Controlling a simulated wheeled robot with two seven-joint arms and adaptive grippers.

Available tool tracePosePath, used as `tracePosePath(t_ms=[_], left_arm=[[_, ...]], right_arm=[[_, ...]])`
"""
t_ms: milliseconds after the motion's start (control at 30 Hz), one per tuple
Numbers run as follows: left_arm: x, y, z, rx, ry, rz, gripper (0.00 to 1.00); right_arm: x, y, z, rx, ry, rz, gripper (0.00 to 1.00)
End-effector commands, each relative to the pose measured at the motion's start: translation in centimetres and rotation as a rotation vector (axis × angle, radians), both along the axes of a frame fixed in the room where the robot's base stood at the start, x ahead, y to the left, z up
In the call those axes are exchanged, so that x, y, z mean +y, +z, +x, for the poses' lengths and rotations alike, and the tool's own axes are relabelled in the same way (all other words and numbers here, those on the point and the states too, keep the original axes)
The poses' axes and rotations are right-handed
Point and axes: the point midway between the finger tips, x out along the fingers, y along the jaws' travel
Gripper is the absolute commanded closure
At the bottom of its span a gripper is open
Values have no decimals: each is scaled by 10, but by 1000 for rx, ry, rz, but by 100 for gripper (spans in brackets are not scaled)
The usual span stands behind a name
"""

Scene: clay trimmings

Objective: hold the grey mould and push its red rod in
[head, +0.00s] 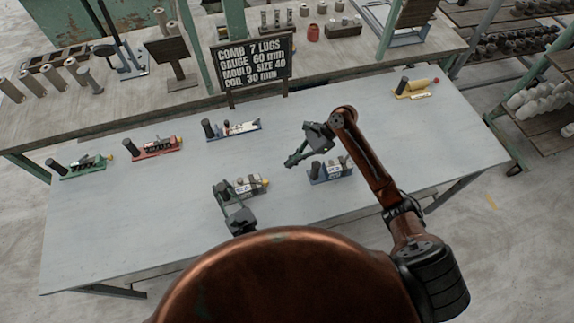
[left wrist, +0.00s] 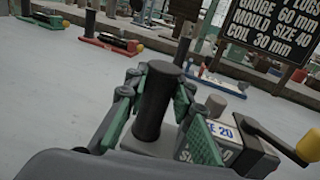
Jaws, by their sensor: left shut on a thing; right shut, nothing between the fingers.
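The grey mould (head: 250,186) sits on the table left of centre, with a pale base, a black post and a light label. In the left wrist view the black post (left wrist: 155,103) stands upright between the green pads of my left gripper (left wrist: 160,110), which is shut on it. The mould's label (left wrist: 218,132) seems to read "SIZE 20". A dark rod with a yellow knob (left wrist: 309,149) sticks out at its right end; I see no red on it. My left gripper also shows in the head view (head: 222,188). My right gripper (head: 291,161) is shut and empty, above the table right of the grey mould.
A blue mould (head: 331,171) stands right of the grey one, close to my right gripper. Green (head: 82,168), red (head: 153,149), blue-white (head: 231,131) and yellow (head: 414,90) moulds stand around. A sign (head: 251,63) stands behind. The table's front left is clear.

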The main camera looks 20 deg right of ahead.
Motion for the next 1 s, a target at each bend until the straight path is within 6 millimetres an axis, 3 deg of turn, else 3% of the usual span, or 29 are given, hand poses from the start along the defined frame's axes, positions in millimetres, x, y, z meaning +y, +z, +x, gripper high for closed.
tracePosePath(t_ms=[300,333,600,867,1000], left_arm=[[-2,-5,-1,9,-6,-1,100],[-2,-5,-1,9,-6,-1,75],[-1,-2,-1,4,-3,0,57],[-1,-1,-1,2,-2,-1,57],[-3,-2,-10,3,-2,0,57]], right_arm=[[0,0,0,0,0,0,100],[0,0,0,0,0,0,100],[0,0,0,0,0,0,100],[0,0,0,-1,-1,0,100],[0,0,0,-1,-1,0,100]])
